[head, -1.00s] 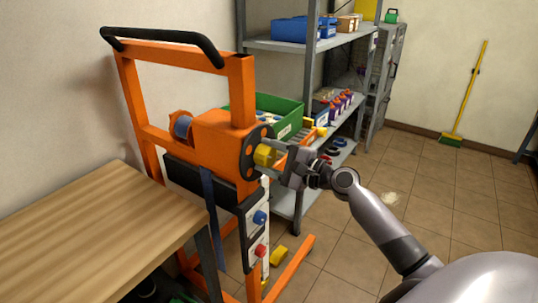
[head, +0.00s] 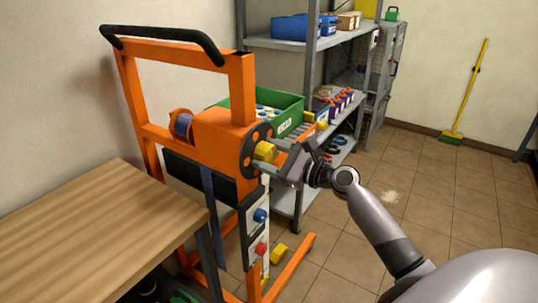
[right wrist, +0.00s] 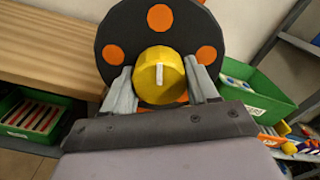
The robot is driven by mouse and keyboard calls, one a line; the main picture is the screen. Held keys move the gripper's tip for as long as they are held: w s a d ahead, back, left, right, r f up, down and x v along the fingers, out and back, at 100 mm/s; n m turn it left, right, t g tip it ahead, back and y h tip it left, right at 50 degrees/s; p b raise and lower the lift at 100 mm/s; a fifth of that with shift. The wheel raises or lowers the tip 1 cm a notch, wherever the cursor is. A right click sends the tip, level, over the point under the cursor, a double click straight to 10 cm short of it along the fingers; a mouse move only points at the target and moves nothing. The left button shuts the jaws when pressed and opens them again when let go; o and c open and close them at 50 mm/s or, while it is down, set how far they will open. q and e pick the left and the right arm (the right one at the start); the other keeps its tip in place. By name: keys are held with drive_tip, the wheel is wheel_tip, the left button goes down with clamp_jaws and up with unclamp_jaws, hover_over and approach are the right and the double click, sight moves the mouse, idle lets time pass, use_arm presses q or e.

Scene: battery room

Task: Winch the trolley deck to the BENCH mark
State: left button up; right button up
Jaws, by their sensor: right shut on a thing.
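The orange trolley (head: 240,90) stands beside the bench, with a black top handle. Its winch has an orange housing (head: 215,135) and a black disc wheel (head: 247,150) with orange spots and a yellow knob (head: 264,151). My right gripper (head: 279,160) is shut on the yellow knob; the right wrist view shows its fingers on both sides of the knob (right wrist: 158,78). A blue strap hangs below the housing. A white panel (head: 252,238) on the mast carries blue and red pieces. I cannot make out the deck or a BENCH mark. My left gripper is not in view.
A wooden bench (head: 90,225) fills the lower left. Tiled floor at the right is free; a broom (head: 470,90) leans on the far wall.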

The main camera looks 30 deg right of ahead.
drive_tip(key=shift+d, duration=0.1)
idle(0.3)
drive_tip(key=o, duration=1)
drive_tip(key=b+v, duration=0.1)
drive_tip(key=v, duration=0.6)
